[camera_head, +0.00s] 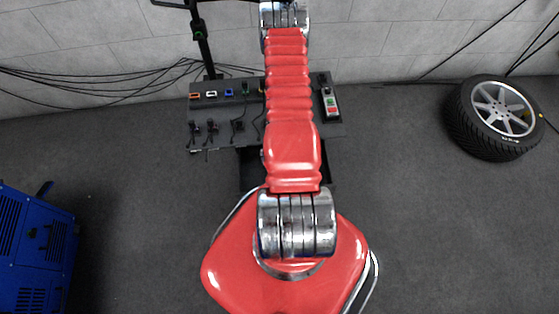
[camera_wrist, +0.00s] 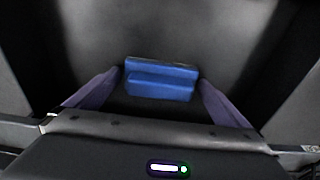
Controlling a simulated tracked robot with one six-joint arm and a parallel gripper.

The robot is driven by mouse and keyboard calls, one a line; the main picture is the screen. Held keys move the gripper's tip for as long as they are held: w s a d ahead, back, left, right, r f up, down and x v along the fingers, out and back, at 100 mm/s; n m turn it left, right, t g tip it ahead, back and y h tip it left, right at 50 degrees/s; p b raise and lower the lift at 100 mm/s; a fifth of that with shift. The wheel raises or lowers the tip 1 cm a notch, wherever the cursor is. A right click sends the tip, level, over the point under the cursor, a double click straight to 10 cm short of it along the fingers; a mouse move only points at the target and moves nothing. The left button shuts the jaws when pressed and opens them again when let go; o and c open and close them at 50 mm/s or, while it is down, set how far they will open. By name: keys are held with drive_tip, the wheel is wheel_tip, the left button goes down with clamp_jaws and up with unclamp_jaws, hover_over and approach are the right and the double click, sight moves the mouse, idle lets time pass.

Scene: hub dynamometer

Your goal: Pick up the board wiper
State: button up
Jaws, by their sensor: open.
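A blue two-layered block, which looks like the board wiper (camera_wrist: 160,85), lies on a dark surface in the wrist view. My gripper (camera_wrist: 160,77) is open, with one dark finger to the left of the wiper and one to the right. The wiper appears between the fingertips, with narrow gaps on both sides. I cannot tell how far below the fingertips it is. In the head view my red arm hides part of the scene, and neither my gripper nor the wiper can be made out.
A dark panel (camera_head: 210,117) with small coloured sockets and hanging plugs stands behind my arm. A control box (camera_head: 330,103) with buttons sits at its right. A wheel (camera_head: 495,118) lies at the far right. A blue cabinet (camera_head: 35,245) stands at the left.

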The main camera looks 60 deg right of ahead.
drive_tip(key=shift+c, duration=0.4)
drive_tip(key=c, duration=0.9)
